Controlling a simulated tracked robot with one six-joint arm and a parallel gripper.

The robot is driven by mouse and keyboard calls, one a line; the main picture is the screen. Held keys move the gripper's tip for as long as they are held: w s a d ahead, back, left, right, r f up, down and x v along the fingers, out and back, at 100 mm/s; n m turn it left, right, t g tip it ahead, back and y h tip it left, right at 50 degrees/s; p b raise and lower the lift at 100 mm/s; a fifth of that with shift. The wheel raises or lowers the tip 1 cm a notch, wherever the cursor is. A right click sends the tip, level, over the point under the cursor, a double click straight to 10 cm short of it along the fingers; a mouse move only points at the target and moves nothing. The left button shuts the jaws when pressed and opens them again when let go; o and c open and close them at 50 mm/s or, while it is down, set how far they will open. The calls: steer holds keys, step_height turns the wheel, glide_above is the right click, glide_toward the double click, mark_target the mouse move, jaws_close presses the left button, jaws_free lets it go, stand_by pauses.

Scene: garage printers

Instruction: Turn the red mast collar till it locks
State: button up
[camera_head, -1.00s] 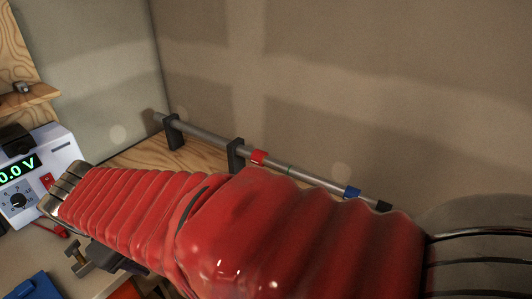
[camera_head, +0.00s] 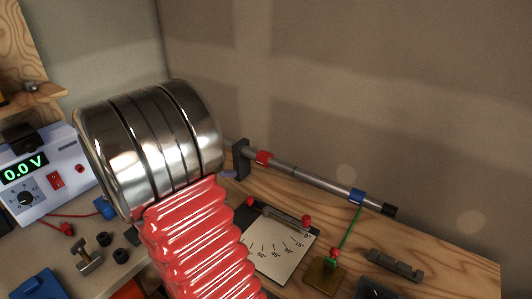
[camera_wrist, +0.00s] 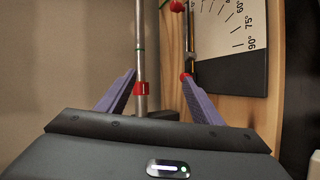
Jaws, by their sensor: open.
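The red mast collar (camera_head: 263,158) is a short red band on a thin grey mast (camera_head: 312,178), which lies lengthwise near the back wall beside a black bracket (camera_head: 241,158). In the wrist view the red collar (camera_wrist: 140,88) sits between my gripper's (camera_wrist: 159,77) two spread purple fingers, nearer the left one. The gripper is open and empty. I cannot tell whether the left finger touches the collar. In the head view only a purple finger tip (camera_head: 229,174) shows, just left of the bracket; my arm hides the rest.
A blue collar (camera_head: 357,196) sits further along the mast, with a green line down to a brass block (camera_head: 325,275). An angle scale card (camera_head: 280,250) with red knobs lies in front of the mast. A power supply (camera_head: 45,175) stands at left.

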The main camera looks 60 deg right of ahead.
steer(key=w+d+f+g+h, duration=0.1)
steer(key=d+f+g+h, duration=0.15)
steer(key=d, duration=0.45)
steer(key=h, duration=0.4)
glide_toward(265, 159)
step_height(265, 159, down, 2)
steer(key=w+d, duration=0.1)
steer(key=d, duration=0.2)
steer(key=shift+w+a+g, duration=0.1)
steer(key=shift+a+g, duration=0.15)
steer(key=x, duration=1.4)
steer(key=shift+f, duration=0.1)
steer(key=shift+c, duration=0.7)
